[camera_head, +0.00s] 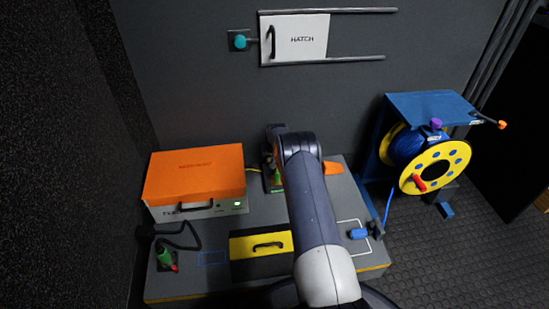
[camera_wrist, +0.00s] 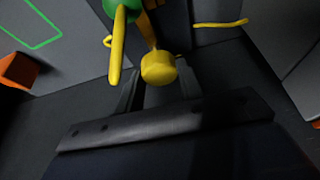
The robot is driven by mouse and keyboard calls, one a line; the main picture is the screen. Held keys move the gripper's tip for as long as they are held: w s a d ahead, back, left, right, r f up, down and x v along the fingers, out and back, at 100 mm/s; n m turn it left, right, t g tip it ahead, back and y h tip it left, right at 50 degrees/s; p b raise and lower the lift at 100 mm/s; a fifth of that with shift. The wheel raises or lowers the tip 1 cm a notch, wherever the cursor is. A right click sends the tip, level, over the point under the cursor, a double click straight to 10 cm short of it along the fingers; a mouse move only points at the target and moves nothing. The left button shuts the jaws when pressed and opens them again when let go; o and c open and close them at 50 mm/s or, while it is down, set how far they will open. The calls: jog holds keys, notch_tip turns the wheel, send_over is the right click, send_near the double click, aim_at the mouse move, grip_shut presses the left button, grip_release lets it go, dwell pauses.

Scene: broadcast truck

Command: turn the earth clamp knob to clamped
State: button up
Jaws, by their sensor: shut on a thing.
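The earth clamp knob shows in the wrist view as a yellow round-ended handle (camera_wrist: 158,67), beside a green round part with a yellow bar (camera_wrist: 117,48). My gripper (camera_wrist: 160,80) has its dark fingers on either side of the handle's yellow end and is shut on it. In the head view my arm covers most of the clamp; a bit of green (camera_head: 275,182) shows at the arm's left edge. My gripper is mostly hidden there, and the knob's exact angle cannot be told.
An orange-topped box (camera_head: 195,172) stands left on the grey bench, with a black case with a yellow lid (camera_head: 261,244) in front. A blue plug (camera_head: 358,234) lies right. A yellow and blue cable reel (camera_head: 434,168) stands farther right. A hatch (camera_head: 300,38) is on the wall.

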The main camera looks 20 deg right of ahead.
dwell(0.4)
jog(key=o, duration=1)
jog(key=p+v, duration=0.5)
jog(key=v, duration=0.6)
jog(key=shift+a+f, duration=0.1)
jog(key=b+x, duration=0.5)
jog(key=x, duration=0.6)
